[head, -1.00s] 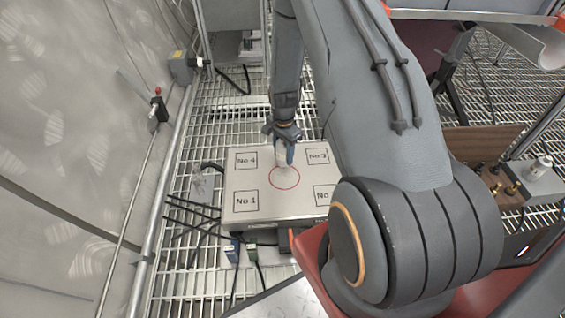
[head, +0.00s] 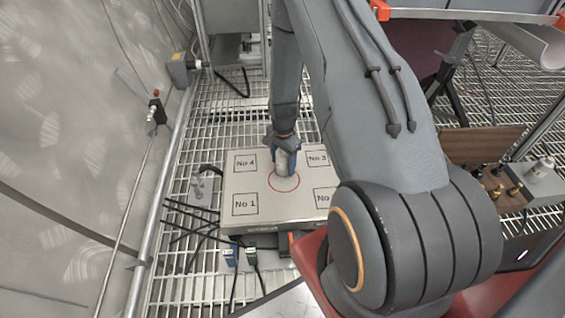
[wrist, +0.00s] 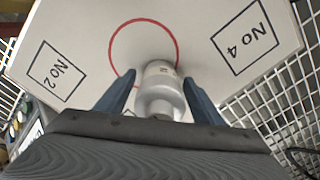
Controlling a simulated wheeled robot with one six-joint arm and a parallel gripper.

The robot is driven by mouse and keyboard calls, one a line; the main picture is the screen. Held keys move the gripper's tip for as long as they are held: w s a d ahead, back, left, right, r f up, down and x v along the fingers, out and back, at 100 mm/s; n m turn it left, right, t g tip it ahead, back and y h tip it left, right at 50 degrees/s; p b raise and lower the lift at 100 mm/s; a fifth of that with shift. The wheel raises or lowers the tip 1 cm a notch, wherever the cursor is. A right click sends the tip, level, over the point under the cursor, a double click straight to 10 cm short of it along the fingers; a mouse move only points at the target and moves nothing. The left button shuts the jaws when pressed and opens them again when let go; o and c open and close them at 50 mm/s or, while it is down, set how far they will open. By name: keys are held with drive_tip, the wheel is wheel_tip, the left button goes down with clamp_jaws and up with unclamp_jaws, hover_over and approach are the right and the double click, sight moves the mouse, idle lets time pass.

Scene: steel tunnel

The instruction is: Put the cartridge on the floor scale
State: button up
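The cartridge (head: 284,164) is a small white and silver cylinder. It is upright over the red circle in the middle of the floor scale (head: 256,214), a light flat plate with numbered corner squares. My gripper (head: 284,152) points down from above with its blue fingers on either side of the cartridge.
A metal grating floor surrounds the scale. Cables and connectors (head: 241,256) lie at its front edge. A pipe and a panel wall run along the left. A wooden box (head: 487,160) with brass fittings and a grey block (head: 543,184) stand at the right.

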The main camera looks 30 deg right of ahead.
wheel_tip(320, 180, up, 12)
drive_tip(key=p, duration=0.4)
drive_tip(key=shift+r+p, duration=0.2)
drive_tip(key=shift+p, duration=0.2)
drive_tip(key=s+a+r+n, duration=0.3)
drive_tip(key=a+r+n, duration=0.2)
drive_tip(key=a+r, duration=0.6)
drive_tip(key=s+a+r+n, duration=0.45)
drive_tip(key=a+r, duration=0.45)
drive_tip(key=a, duration=0.3)
drive_tip(key=s+a+r+n, duration=0.3)
drive_tip(key=s+a+r, duration=0.1)
drive_tip(key=s, duration=0.4)
drive_tip(key=s+a+r+n+y, duration=0.1)
drive_tip(key=s+a+r+n, duration=0.2)
drive_tip(key=s, duration=0.5)
drive_tip(key=s+a+r+n, duration=0.4)
drive_tip(key=s+a+n, duration=0.1)
drive_tip(key=s, duration=0.3)
drive_tip(key=shift+r, duration=0.3)
drive_tip(key=shift+n, duration=0.25)
drive_tip(key=shift+w, duration=0.1)
